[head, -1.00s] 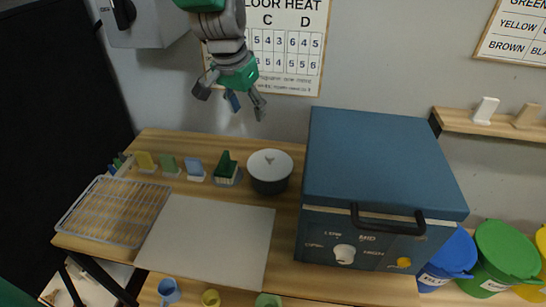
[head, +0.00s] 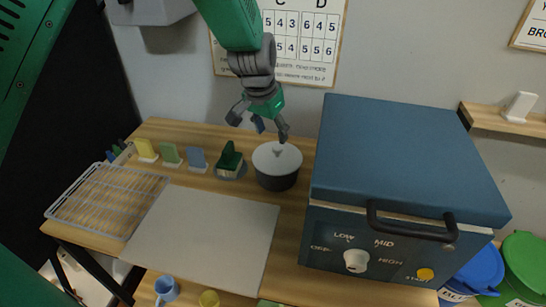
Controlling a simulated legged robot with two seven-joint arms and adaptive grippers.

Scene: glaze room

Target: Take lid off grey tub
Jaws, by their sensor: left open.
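The grey tub (head: 276,182) is a round dark-grey pot on the wooden table, left of the blue kiln. Its pale lid (head: 268,160) sits on top, with a small grey knob (head: 277,151) at the middle. My left gripper (head: 261,130) hangs from above, open and empty, with its fingers pointing down. Its fingertips are just above and behind the lid in the picture, and one finger is close to the knob. I cannot tell whether it touches. My right gripper is not in view.
A blue kiln (head: 405,150) with a black handle stands close on the tub's right. A pale board (head: 200,235) and a wire rack (head: 105,200) lie in front and left.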

